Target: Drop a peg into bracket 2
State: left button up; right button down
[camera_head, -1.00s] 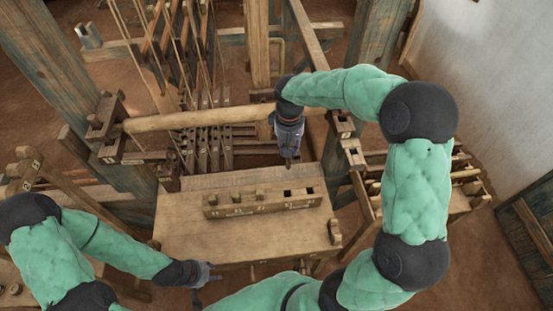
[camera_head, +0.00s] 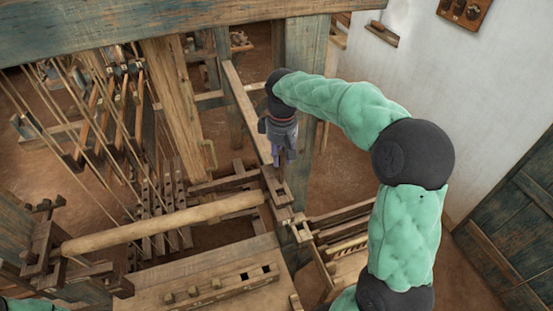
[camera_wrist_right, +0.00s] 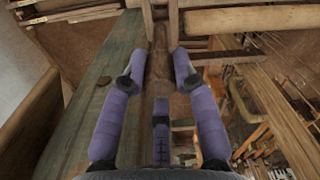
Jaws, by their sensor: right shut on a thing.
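My right gripper (camera_head: 283,158) points down above the frame's right side. Just below the gripper in the head view is a wooden bracket (camera_head: 276,188) at the end of the beam. A second bracket (camera_head: 301,231) with a dark opening sits nearer to me. I cannot read which is bracket 2. The peg block (camera_head: 228,287) lies on the bench, with several pegs standing at its left and two empty square holes at its right. My left gripper is out of view.
A thick round wooden beam (camera_head: 165,222) crosses the loom left of the brackets. A blue-grey post (camera_head: 303,125) stands close behind the right gripper. Cords and heddle frames fill the left. Slatted woodwork (camera_head: 345,240) lies to the right of the brackets.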

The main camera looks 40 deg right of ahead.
jog(key=shift+r, duration=0.3)
jog(key=shift+s+a, duration=0.15)
jog(key=shift+a, duration=0.1)
jog(key=shift+s, duration=0.1)
jog(key=shift+d+f+b, duration=0.2)
jog(key=shift+f+b, duration=0.5)
jog(key=shift+f, duration=0.2)
jog(key=shift+a+f+b, duration=0.15)
jog(key=shift+f+b, duration=0.4)
jog(key=shift+f, duration=0.15)
notch_tip(320, 180, down, 11)
jog(key=b, duration=0.7)
jog(key=shift+f, duration=0.15)
jog(key=c, duration=0.9)
grip_release()
